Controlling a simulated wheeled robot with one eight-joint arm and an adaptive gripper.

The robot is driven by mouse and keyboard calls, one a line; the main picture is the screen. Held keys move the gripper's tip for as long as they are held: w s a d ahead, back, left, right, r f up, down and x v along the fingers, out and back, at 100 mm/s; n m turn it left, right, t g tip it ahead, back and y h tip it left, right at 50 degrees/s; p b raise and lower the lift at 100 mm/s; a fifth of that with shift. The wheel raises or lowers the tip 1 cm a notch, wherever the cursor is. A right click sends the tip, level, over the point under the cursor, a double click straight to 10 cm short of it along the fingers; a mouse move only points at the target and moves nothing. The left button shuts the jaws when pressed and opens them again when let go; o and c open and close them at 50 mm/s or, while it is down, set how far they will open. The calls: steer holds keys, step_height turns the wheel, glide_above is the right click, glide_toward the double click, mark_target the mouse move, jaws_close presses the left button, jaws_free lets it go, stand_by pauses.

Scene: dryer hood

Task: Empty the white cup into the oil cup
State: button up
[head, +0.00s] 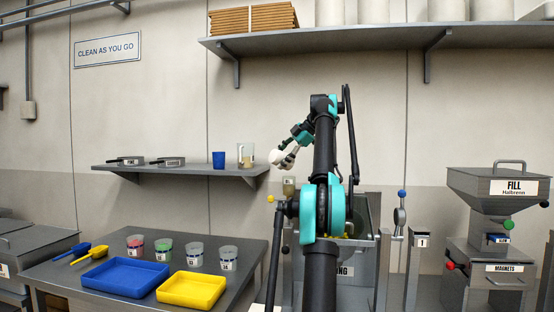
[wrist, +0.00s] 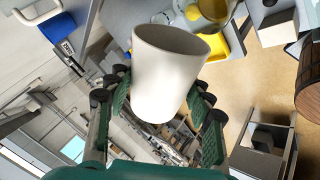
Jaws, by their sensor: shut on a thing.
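The white cup (head: 277,157) is held in my gripper (head: 289,150), up in the air left of my arm. In the wrist view the white cup (wrist: 168,78) fills the space between the green finger pads, tilted, and its contents cannot be made out. A small clear cup with olive-yellow contents (head: 289,186) stands below the white cup in the head view and appears to be the oil cup. A round vessel with yellowish contents (wrist: 214,9) beyond the white cup's rim in the wrist view may be the same one.
A wall shelf (head: 190,174) at left holds a blue cup (head: 218,159) and a clear jug (head: 246,155). The table below holds a blue tray (head: 124,278), a yellow tray (head: 192,291) and several small cups. A metal hopper machine (head: 500,188) stands at right.

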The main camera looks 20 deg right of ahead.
steer(key=shift+a+f+n+h, duration=0.2)
steer(key=shift+a+n+h, duration=0.1)
steer(key=shift+a+h, duration=0.25)
steer(key=shift+s+a+f+n+h, duration=0.15)
steer(key=shift+a+f+n+h, duration=0.25)
steer(key=shift+h, duration=0.75)
steer(key=shift+a+r+n+t+h, duration=0.15)
steer(key=shift+a+n+t+h, duration=0.2)
steer(key=shift+h, duration=0.65)
steer(key=h, duration=0.2)
steer(key=n+t+h, duration=0.1)
steer(key=shift+s+a+r+h, duration=0.1)
steer(key=shift+a+r+h, duration=0.05)
steer(key=shift+r+h, duration=0.25)
steer(key=shift+n+t+h, duration=0.35)
steer(key=shift+n+h, duration=0.2)
steer(key=shift+h, duration=0.45)
steer(key=h, duration=0.1)
steer(key=n+t+h, duration=0.1)
steer(key=shift+d+f+h, duration=0.15)
steer(key=shift+d+h, duration=0.15)
steer(key=shift+d, duration=0.1)
steer(key=h, duration=0.1)
steer(key=d+n+t+h, duration=0.1)
steer(key=h, duration=0.1)
steer(key=d+f+n+t+h, duration=0.1)
steer(key=shift+w, duration=0.25)
